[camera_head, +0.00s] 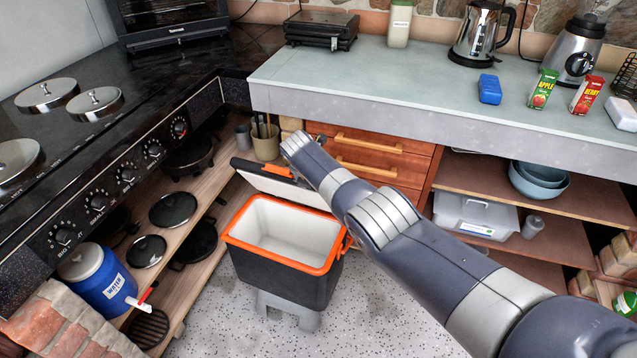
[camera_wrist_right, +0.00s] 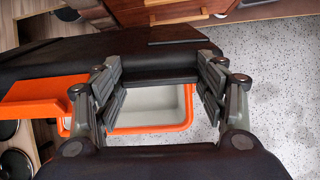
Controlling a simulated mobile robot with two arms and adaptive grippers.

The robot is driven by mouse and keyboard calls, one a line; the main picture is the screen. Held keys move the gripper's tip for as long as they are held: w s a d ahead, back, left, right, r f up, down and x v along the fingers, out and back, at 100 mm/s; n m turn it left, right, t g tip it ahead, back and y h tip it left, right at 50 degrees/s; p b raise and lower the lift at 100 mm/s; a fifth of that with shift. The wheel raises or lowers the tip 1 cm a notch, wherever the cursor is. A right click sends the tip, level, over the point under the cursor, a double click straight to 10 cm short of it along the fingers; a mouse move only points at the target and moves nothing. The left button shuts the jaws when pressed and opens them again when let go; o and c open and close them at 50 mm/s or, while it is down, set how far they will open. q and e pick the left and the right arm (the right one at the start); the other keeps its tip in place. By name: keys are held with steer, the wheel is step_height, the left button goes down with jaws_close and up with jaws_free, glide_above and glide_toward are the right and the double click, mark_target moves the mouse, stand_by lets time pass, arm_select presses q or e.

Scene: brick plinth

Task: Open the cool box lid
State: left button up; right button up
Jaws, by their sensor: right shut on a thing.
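The cool box (camera_head: 285,285) has dark walls and an orange rim, and stands on a small grey stand on the floor. Its white inside shows, empty. Its lid (camera_head: 275,184), dark with a pale inner face, is raised and tilted back on the far side. My right arm comes in from the right and reaches over the box to the lid; its gripper is mostly hidden in the head view. In the right wrist view my right gripper (camera_wrist_right: 158,88) is shut on the dark lid (camera_wrist_right: 55,58), with the box's orange rim and white inside behind. My left gripper is not in view.
A stove (camera_head: 110,130) and low shelf with pans stand left, with a blue water jug (camera_head: 103,280). Wooden drawers (camera_head: 375,160) are close behind the lid. The counter (camera_head: 400,80) holds a kettle, blender and cartons. The speckled floor in front is clear.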

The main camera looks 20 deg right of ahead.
steer(key=shift+w+d+r, duration=0.15)
steer(key=shift+w+r, duration=0.05)
steer(key=shift+r, duration=0.05)
stand_by(0.7)
steer(key=o, duration=1.5)
steer(key=shift+s, duration=0.15)
steer(key=shift+f, duration=0.15)
steer(key=shift+v, duration=6.05)
